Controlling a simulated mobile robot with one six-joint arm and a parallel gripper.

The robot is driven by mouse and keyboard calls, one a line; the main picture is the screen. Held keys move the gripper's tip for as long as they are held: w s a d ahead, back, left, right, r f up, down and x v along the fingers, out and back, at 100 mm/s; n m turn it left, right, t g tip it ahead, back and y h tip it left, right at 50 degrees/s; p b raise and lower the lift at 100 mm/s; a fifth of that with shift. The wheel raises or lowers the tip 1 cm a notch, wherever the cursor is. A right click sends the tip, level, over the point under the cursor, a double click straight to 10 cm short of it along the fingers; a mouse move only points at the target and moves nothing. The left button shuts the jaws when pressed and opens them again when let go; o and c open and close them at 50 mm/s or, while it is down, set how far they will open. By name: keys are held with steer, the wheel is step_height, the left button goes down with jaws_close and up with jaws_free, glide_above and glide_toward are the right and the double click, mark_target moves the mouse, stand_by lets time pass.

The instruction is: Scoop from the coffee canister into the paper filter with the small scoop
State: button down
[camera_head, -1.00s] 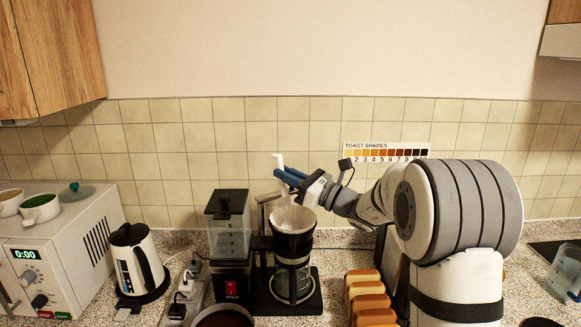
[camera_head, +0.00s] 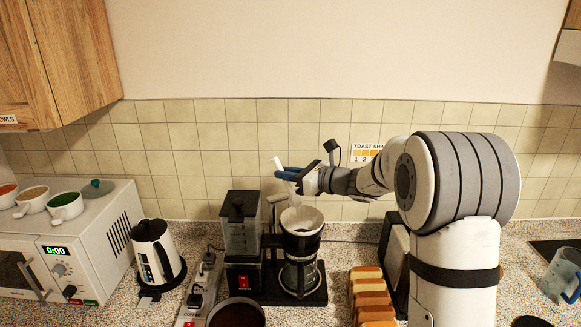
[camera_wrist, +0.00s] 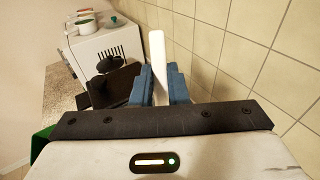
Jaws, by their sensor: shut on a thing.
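My gripper (camera_head: 286,174) is shut on a small white scoop (camera_head: 277,163), held upright above and slightly left of the paper filter. The scoop's white handle stands up between the blue fingers in the wrist view (camera_wrist: 157,52). The lower part of the scoop is hard to make out, and its contents do not show. The white paper filter (camera_head: 302,217) sits open in the black cone of the coffee maker (camera_head: 300,243). A round container (camera_head: 238,300) with dark brown contents is cut off at the bottom edge; I cannot tell if it is the coffee canister.
A grinder (camera_head: 240,237) stands directly left of the coffee maker. A kettle (camera_head: 155,255), a power strip (camera_head: 200,290) and a microwave (camera_head: 75,240) with bowls on top are farther left. Bread slices (camera_head: 371,297) stand at right. The tiled wall is close behind.

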steer(key=shift+w+a+r+g+h+b, duration=0.25)
steer(key=shift+a+g+h, duration=0.2)
steer(key=shift+h, duration=0.35)
steer(key=g+h, duration=0.1)
steer(key=f+h, duration=0.1)
steer(key=h, duration=0.1)
steer(key=shift+w+a+g, duration=0.2)
steer(key=shift+a+g, duration=0.15)
steer(key=shift+a, duration=0.05)
steer(key=h, duration=0.1)
steer(key=g+h, duration=0.1)
steer(key=a+f+g+h, duration=0.1)
steer(key=shift+w+h, duration=0.25)
steer(key=shift+h, duration=0.15)
steer(key=shift+w+a+f+g+h, duration=0.1)
steer(key=shift+f+g+h, duration=0.2)
steer(key=shift+g+h, duration=0.55)
steer(key=shift+t, duration=0.25)
